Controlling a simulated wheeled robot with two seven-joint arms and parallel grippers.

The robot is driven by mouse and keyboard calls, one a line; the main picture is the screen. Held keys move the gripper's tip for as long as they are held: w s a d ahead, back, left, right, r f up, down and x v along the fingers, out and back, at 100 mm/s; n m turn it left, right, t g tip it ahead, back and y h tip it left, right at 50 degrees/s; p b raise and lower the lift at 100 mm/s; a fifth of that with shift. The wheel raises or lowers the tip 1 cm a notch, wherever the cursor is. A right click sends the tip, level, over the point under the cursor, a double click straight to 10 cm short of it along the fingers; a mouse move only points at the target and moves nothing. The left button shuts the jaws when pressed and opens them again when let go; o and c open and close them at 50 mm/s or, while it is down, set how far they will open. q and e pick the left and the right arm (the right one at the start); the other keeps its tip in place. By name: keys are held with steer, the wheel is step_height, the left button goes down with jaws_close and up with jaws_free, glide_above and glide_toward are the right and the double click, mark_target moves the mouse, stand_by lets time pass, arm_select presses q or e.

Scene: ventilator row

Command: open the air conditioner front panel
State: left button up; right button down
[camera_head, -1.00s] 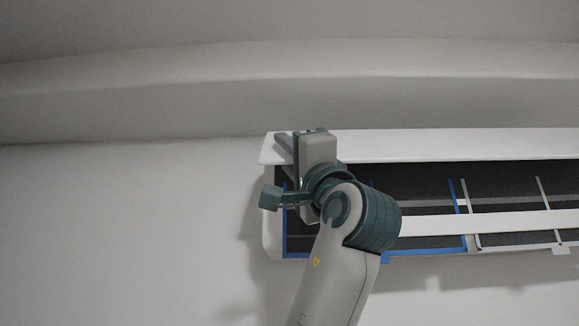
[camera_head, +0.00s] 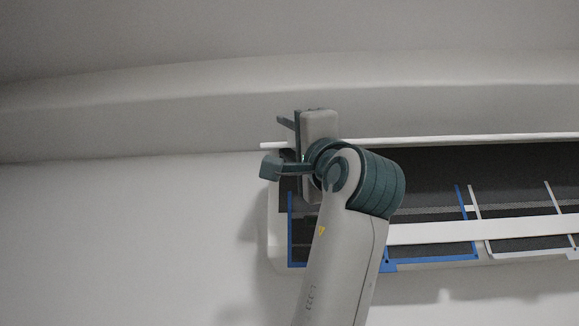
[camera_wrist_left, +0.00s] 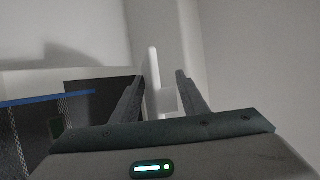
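The air conditioner (camera_head: 277,215) hangs on the wall at the right of the head view. Its white front panel (camera_head: 450,139) is swung up and shows as a thin, nearly level strip, with the dark inside open below it. My left gripper (camera_head: 284,138) is at the panel's left end, one finger above it and one below. In the left wrist view the panel's edge (camera_wrist_left: 153,78) stands between the two fingers of the left gripper (camera_wrist_left: 160,75), which are apart with a gap beside the panel. My right gripper is in neither view.
Inside the unit are dark filters with a blue frame (camera_head: 435,258) and a pale frame (camera_head: 520,254). A white bar (camera_head: 450,231) crosses in front of them. The wall to the left is bare, and a ledge (camera_head: 150,120) runs above.

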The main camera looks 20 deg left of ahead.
arm_select(q)
steer(key=shift+s+r, duration=0.15)
steer(key=shift+s, duration=0.05)
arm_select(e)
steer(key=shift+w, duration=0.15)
arm_select(q)
steer(key=shift+d, duration=0.1)
